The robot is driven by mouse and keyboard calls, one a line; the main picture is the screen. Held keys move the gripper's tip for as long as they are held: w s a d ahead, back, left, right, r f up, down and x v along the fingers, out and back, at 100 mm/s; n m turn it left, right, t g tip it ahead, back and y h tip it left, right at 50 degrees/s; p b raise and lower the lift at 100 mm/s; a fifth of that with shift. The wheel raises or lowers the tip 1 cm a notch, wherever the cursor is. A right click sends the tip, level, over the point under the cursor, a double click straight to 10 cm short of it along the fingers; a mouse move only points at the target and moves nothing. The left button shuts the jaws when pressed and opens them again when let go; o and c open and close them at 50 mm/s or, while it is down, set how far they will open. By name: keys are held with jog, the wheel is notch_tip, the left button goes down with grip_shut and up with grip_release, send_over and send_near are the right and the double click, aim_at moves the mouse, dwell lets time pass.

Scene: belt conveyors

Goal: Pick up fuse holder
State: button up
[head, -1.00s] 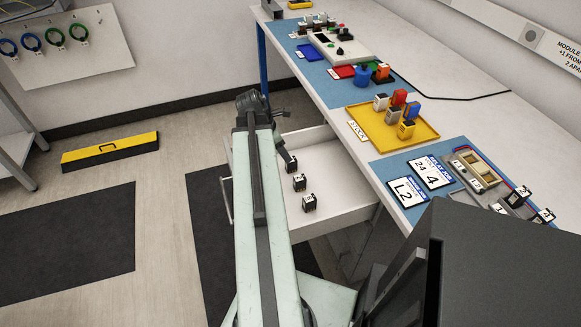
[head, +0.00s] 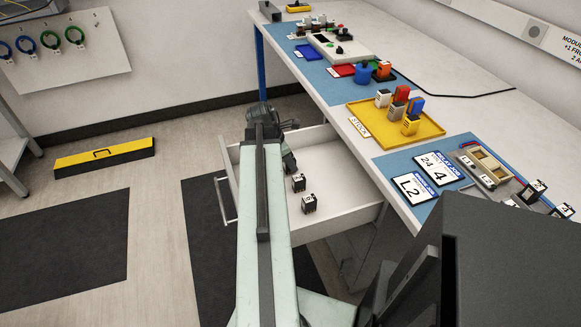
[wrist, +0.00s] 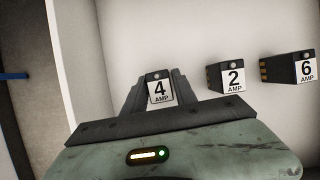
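Three black fuse holders with white labels stand in a row in the open white drawer (head: 333,200). The 4 AMP holder (wrist: 160,89) is between the two dark fingers of my gripper (wrist: 160,82) in the wrist view. The fingers flank it closely; whether they press on it I cannot tell. In the head view my gripper (head: 289,162) reaches down into the drawer and hides most of that holder. The 2 AMP holder (wrist: 230,78) and the 6 AMP holder (wrist: 295,68) stand free to its right. They also show in the head view, in front of my gripper.
The workbench (head: 340,112) runs along the right, above the drawer. It carries a yellow stock tray (head: 362,117) with coloured parts, and label cards (head: 415,188). The drawer's side wall (wrist: 85,70) is close to the left of the gripper.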

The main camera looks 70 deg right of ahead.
grip_shut()
jog(key=shift+r, duration=0.1)
notch_tip(320, 180, up, 10)
jog(key=p, duration=1)
